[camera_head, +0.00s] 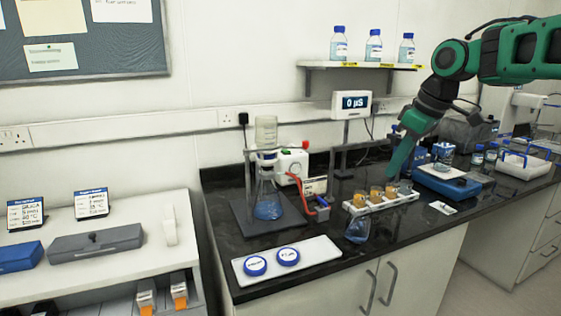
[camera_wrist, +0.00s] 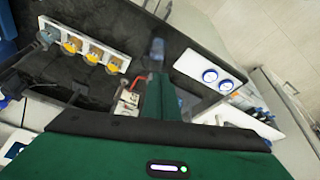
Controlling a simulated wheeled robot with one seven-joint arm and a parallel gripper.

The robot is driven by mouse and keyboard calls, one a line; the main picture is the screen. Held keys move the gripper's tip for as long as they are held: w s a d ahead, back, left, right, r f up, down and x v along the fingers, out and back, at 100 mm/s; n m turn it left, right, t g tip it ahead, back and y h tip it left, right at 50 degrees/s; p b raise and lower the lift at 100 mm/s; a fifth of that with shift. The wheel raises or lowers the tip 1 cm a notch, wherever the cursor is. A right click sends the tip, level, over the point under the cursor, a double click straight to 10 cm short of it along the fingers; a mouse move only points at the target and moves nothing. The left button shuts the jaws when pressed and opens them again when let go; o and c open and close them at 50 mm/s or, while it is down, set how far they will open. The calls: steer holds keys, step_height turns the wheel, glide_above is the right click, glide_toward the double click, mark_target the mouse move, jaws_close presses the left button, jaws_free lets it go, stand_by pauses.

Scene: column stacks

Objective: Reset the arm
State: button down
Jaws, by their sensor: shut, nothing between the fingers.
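My green arm reaches in from the upper right in the head view, and my gripper (camera_head: 393,174) points down just behind the white rack on the black bench. In the wrist view my gripper (camera_wrist: 160,82) shows as green fingers pressed together with nothing between them. The white rack (camera_head: 410,196) holds several columns with amber tops and also shows in the wrist view (camera_wrist: 118,56). In the head view I cannot tell whether the fingertips touch the rack or a column.
A flask with blue liquid (camera_head: 268,206) stands in a setup left of the rack. A small blue-liquid flask (camera_head: 357,230) is at the rack's front left. A white tray (camera_head: 312,252) with two blue-lidded dishes lies in front. A blue device (camera_head: 447,183) stands to the right.

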steer(key=s+d+f+m+g, duration=0.1)
steer(key=s+d+f+m, duration=0.3)
steer(key=s, duration=0.7)
steer(key=s+d+f+m+g+h, duration=0.1)
steer(key=s+d+f+m, duration=0.3)
steer(key=s+f, duration=0.5)
steer(key=s+d+f+m+g+h, duration=0.1)
steer(key=s+d+f+m, duration=0.3)
steer(key=s, duration=0.9)
step_height(320, 180, down, 2)
steer(key=m, duration=0.3)
steer(key=shift+s+d+f, duration=0.2)
steer(key=shift+d+f, duration=0.05)
steer(key=shift+d, duration=0.1)
